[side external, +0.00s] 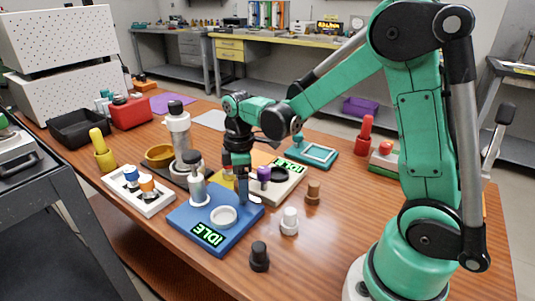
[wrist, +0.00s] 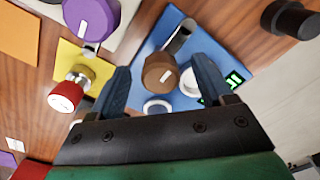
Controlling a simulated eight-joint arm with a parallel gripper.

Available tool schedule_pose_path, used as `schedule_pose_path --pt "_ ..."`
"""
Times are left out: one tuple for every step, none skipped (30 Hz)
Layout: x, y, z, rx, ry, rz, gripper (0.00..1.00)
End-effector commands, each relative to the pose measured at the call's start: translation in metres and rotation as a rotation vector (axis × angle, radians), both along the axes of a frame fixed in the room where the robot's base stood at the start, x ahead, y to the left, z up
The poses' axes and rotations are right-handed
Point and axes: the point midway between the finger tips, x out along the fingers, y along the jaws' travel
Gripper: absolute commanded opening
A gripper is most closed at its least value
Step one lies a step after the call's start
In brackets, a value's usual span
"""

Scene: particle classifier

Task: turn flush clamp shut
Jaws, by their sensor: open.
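A brown round knob (wrist: 157,72) with a pale pointer line shows in the wrist view, between the fingers of my gripper (wrist: 160,66). The fingers are spread, with a gap seen on both sides of the knob. A metal piece runs from the knob over a blue base. In the side view my gripper (side external: 241,198) points down over the blue base (side external: 235,232), and its fingers hide what lies between them. A purple knob (wrist: 90,18) lies to the left, also seen in the side view (side external: 263,173). No label shows which one is the flush clamp.
A red knob (wrist: 65,96) on a yellow base is left of my fingers in the wrist view. A dark-capped white cylinder (side external: 198,188) and a white ring (side external: 223,216) stand on the blue base. White (side external: 289,221), black (side external: 259,256) and brown (side external: 313,191) pieces stand nearby.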

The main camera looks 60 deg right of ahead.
Motion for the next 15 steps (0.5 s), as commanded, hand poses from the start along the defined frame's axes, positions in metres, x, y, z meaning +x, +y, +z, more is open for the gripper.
schedule_pose_path --pt "0.0000 0.0000 0.0001 0.000 0.000 0.000 0.73" --pt "0.0000 0.0000 0.0001 0.000 0.000 0.000 0.73" --pt "0.0000 0.0000 0.0002 0.000 0.000 0.000 0.70" --pt "0.0000 0.0000 0.0002 0.000 0.000 0.000 0.62" --pt "0.0000 0.0000 0.0002 0.000 0.000 0.000 0.53" --pt "0.0000 0.0000 0.0002 0.000 0.000 0.000 0.42" --pt "0.0000 0.0000 0.0003 0.000 0.000 0.000 0.33" --pt "0.0000 0.0000 0.0003 0.000 0.000 0.000 0.25" --pt "0.0000 0.0000 0.0003 0.000 0.000 0.000 0.13" --pt "0.0000 0.0000 0.0003 0.000 0.000 0.000 0.05" --pt "0.0000 0.0000 0.0003 0.000 0.000 0.000 0.00" --pt "0.0000 0.0000 0.0004 0.000 0.000 0.000 0.00" --pt "0.0000 0.0000 0.0004 0.000 0.000 -0.001 0.00" --pt "0.0000 0.0000 0.0004 0.000 0.000 -0.001 0.00" --pt "0.0000 0.0000 0.0004 0.000 0.000 -0.003 0.00"
